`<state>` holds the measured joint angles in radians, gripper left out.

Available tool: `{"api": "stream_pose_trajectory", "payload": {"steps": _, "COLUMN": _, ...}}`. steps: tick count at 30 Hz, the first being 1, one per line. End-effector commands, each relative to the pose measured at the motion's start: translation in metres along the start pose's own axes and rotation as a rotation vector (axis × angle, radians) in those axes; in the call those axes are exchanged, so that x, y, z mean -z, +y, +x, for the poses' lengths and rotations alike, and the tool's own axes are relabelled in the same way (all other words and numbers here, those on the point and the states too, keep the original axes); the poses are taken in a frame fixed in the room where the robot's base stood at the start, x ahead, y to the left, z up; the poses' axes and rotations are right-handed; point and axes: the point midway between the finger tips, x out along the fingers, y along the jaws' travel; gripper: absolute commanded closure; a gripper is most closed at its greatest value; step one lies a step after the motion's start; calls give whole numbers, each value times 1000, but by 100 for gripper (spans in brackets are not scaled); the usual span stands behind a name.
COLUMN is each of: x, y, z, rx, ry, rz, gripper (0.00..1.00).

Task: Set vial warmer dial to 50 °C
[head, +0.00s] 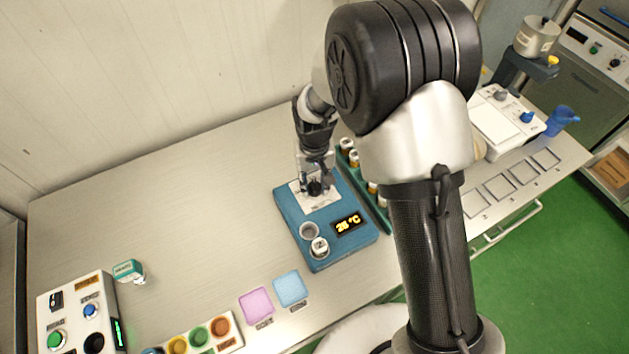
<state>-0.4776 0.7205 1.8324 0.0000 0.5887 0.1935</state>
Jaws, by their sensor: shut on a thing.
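The vial warmer (290,222) is a blue box on the metal table, with a white dial plate (327,205) toward its back. Its lit display (348,223) shows an orange reading that looks like 26 °C, though the last digit is small. My gripper (314,185) points down over the plate and is shut on the dark dial, which its fingers mostly hide. The dial's pointer and scale marks cannot be read. Near the front are a round empty well (309,230) and a white-capped vial (320,246).
A green rack (371,203) of vials stands close to the warmer's right, partly behind my arm. Pink (256,306) and blue (291,288) squares lie in front. A button panel (75,315) and a small green-and-white box (128,271) are at left. The table's left middle is clear.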

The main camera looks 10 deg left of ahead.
Motion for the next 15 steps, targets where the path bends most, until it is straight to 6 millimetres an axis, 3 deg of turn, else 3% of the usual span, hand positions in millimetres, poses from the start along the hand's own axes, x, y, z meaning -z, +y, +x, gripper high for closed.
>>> {"api": "stream_pose_trajectory", "payload": {"steps": 15, "x": 0, "y": 0, "z": 0, "rx": 0, "ry": 0, "rz": 32, "gripper": 94}}
